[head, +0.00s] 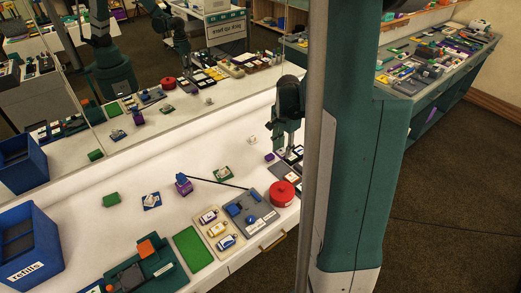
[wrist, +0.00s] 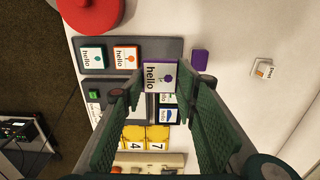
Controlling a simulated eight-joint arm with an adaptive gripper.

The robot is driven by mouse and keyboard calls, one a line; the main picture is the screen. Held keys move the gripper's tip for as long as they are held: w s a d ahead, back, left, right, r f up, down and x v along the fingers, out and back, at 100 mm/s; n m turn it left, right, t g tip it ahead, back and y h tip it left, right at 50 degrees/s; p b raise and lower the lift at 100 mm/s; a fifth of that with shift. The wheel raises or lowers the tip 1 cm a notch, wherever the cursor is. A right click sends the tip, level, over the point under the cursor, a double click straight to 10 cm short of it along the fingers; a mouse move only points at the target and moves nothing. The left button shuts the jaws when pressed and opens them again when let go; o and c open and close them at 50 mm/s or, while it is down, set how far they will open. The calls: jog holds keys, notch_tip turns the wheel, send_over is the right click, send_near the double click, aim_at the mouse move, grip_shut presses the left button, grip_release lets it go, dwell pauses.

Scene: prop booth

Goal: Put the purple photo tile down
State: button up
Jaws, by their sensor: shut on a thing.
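My gripper (wrist: 161,88) is shut on the purple photo tile (wrist: 153,76), a white-faced tile with a purple rim, the word "hello" and a dark purple picture. The tile sits between the fingertips, over a dark tray (wrist: 108,75) in the wrist view. That tray holds a teal-marked hello tile (wrist: 93,55) and an orange-marked hello tile (wrist: 126,57). Whether the held tile touches the tray I cannot tell. In the head view my gripper (head: 287,143) is low over the trays at the table's far right; the tile is not clear there.
A purple block (wrist: 200,60) and a small white tile (wrist: 263,70) lie right of the trays. A red round pot (wrist: 90,12) stands close by. Yellow number tiles (wrist: 145,138) lie nearer the gripper's base.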

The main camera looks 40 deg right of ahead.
jog(key=shift+w+a, duration=0.1)
dwell(0.3)
jog(key=w+a+n, duration=0.5)
jog(key=w+a, duration=0.9)
jog(key=a, duration=0.4)
jog(key=w+a+n, duration=0.5)
jog(key=w+a, duration=0.9)
jog(key=a, duration=0.3)
jog(key=w+a+n, duration=0.2)
jog(key=a+n, duration=0.6)
jog(key=a, duration=3.6)
jog(key=shift+w+a, duration=0.2)
jog(key=shift+a, duration=0.05)
jog(key=shift+f, duration=0.1)
jog(key=shift+f+b, duration=0.3)
jog(key=shift+f, duration=2.8)
